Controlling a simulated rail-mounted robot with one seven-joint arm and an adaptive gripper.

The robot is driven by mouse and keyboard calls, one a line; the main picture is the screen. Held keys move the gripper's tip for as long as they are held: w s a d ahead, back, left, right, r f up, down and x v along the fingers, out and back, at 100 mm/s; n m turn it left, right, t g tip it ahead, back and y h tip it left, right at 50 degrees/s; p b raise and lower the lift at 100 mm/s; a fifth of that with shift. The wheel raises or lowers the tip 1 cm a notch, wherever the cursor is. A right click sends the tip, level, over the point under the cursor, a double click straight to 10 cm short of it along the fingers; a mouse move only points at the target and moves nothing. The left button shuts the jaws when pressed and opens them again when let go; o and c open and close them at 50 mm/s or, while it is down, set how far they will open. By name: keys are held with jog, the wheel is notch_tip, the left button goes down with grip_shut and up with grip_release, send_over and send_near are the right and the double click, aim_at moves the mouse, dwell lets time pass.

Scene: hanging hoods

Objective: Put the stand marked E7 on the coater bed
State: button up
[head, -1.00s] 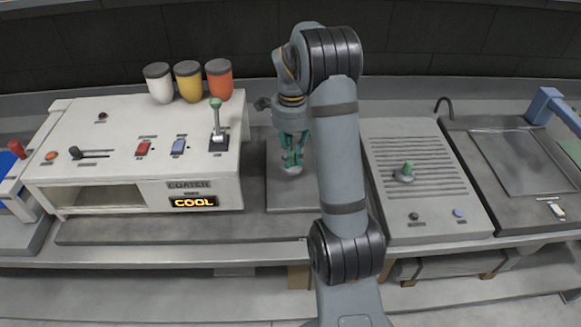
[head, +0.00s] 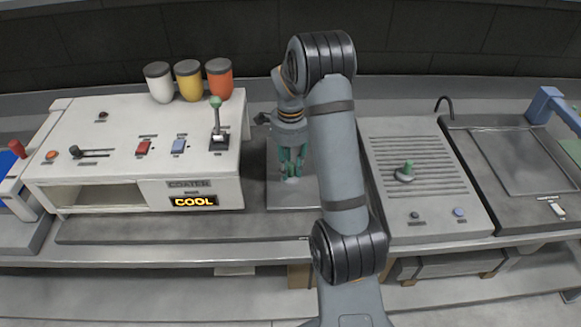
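The coater (head: 210,105) is a white machine at left, with the word COATER on its front and a lit COOL display. A low open slot (head: 100,196) shows in its front; the bed inside is hard to make out. My gripper (head: 291,172), with teal fingers, points down over a grey plate (head: 290,200) right of the coater. Whether its fingers are open or shut on something is too small to tell. A small round stand with a green knob (head: 405,172) sits on the ribbed panel at right. No E7 mark is legible in view.
White, yellow and orange jars (head: 189,80) stand behind the coater. My arm hides the gap before the ribbed panel (head: 415,140). A dark framed tray (head: 520,160) and a blue arm-like fixture (head: 555,107) are at far right.

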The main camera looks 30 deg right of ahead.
aim_at(290, 164)
jog(key=shift+o, duration=1)
jog(key=shift+r+p, duration=0.3)
notch_tip(290, 164, up, 12)
jog(key=shift+f+p, duration=0.15)
jog(key=shift+p, duration=0.15)
jog(key=shift+a, duration=0.1)
